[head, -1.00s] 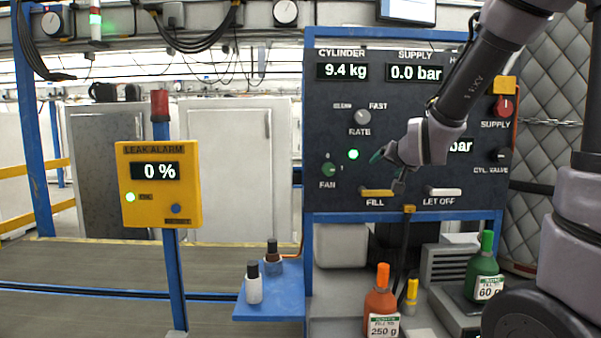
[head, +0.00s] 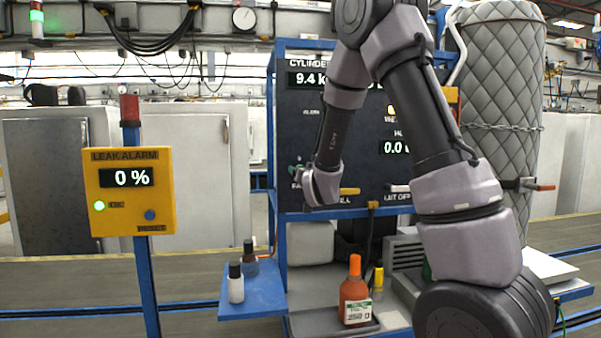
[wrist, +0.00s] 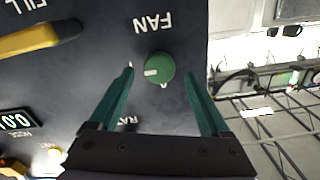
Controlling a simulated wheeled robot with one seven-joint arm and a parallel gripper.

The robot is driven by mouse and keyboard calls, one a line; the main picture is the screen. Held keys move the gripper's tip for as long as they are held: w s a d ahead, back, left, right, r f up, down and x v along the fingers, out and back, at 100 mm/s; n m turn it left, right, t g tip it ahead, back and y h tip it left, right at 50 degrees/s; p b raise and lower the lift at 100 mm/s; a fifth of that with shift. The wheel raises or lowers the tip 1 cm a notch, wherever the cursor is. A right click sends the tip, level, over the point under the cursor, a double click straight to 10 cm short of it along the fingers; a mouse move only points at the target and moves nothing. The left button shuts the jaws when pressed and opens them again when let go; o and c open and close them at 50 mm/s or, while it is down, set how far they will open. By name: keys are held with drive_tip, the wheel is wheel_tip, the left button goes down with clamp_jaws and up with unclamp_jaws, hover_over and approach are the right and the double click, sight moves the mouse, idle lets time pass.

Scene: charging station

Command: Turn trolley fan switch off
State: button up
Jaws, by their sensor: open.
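The fan switch is a round green knob (wrist: 159,68) with a pale mark on its left side in the wrist view. It is on the trolley's dark panel (wrist: 95,70), beside the upside-down FAN label (wrist: 153,23). My gripper (wrist: 160,72) is open, with one green finger on each side of the knob and visible gaps to it. Whether the fingertips reach the panel is unclear. In the head view my gripper (head: 298,172) is at the panel's lower left and hides the knob.
The yellow FILL handle (wrist: 28,41) is close beside the knob. My arm covers much of the panel in the head view. The leak alarm (head: 130,190) stands on a post at left. Bottles, including an orange one (head: 355,298), stand on the trolley below.

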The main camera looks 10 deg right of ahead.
drive_tip(key=shift+w+d, duration=0.1)
drive_tip(key=shift+w, duration=1.5)
drive_tip(key=shift+c, duration=0.3)
clamp_jaws()
